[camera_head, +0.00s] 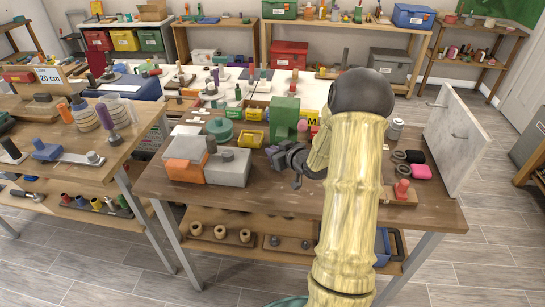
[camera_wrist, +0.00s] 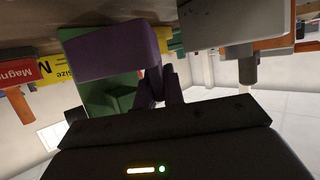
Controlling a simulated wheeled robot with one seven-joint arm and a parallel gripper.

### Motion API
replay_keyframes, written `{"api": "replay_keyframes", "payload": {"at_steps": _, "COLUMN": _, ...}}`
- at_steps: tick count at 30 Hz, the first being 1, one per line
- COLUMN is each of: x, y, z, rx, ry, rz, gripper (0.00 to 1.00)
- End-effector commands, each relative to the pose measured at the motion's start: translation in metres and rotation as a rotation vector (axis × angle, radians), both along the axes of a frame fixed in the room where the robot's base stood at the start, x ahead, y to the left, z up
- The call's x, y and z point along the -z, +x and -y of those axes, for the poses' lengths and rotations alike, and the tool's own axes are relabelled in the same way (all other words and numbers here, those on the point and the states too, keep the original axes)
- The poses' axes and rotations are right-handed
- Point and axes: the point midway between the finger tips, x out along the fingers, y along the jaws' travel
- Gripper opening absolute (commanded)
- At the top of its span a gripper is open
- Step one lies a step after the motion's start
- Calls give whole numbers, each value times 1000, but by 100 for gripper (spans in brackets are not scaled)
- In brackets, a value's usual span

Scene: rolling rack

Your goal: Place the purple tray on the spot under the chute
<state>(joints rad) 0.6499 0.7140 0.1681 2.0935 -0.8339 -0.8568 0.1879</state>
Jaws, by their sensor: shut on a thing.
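My gripper (camera_head: 291,160) is over the middle table, dark and partly hidden by my own arm in the head view. In the wrist view its fingers (camera_wrist: 160,88) are shut on the purple tray (camera_wrist: 112,53), seen close up. I cannot make out the tray in the head view. A green upright block, which looks like the chute (camera_head: 285,118), stands just beyond the gripper. The green chute also shows in the wrist view (camera_wrist: 82,90), behind and beside the tray. I cannot tell whether the tray touches the chute or the tabletop. The spot under the chute is not clearly visible.
Grey and orange boxes (camera_head: 228,166) stand left of my gripper. A green round stack (camera_head: 219,129) and a yellow bin (camera_head: 252,138) are close behind. A red peg on a wooden base (camera_head: 402,190) and a grey upright panel (camera_head: 455,140) are at the right.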

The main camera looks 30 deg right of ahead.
Motion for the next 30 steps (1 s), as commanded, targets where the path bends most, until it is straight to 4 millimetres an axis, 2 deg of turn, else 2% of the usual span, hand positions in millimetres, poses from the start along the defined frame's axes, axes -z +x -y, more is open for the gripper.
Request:
{"api": "replay_keyframes", "payload": {"at_steps": 4, "x": 0, "y": 1, "z": 0, "rx": 1, "ry": 0, "rz": 1, "gripper": 0}}
{"api": "replay_keyframes", "payload": {"at_steps": 7, "x": -1, "y": 10, "z": -2, "rx": 0, "ry": -1, "rz": 1, "gripper": 0}}
{"api": "replay_keyframes", "payload": {"at_steps": 12, "x": 25, "y": 9, "z": -2, "rx": 2, "ry": 3, "rz": -3, "gripper": 0}}
{"api": "replay_keyframes", "payload": {"at_steps": 15, "x": 33, "y": 9, "z": -2, "rx": 0, "ry": 1, "rz": -1, "gripper": 0}}
{"api": "replay_keyframes", "payload": {"at_steps": 27, "x": 39, "y": 9, "z": -1, "rx": 1, "ry": 0, "rz": 1, "gripper": 0}}
{"api": "replay_keyframes", "payload": {"at_steps": 28, "x": 38, "y": 9, "z": -1, "rx": 1, "ry": 0, "rz": 1, "gripper": 14}}
{"api": "replay_keyframes", "payload": {"at_steps": 30, "x": 38, "y": 9, "z": -1, "rx": 1, "ry": 0, "rz": 1, "gripper": 28}}
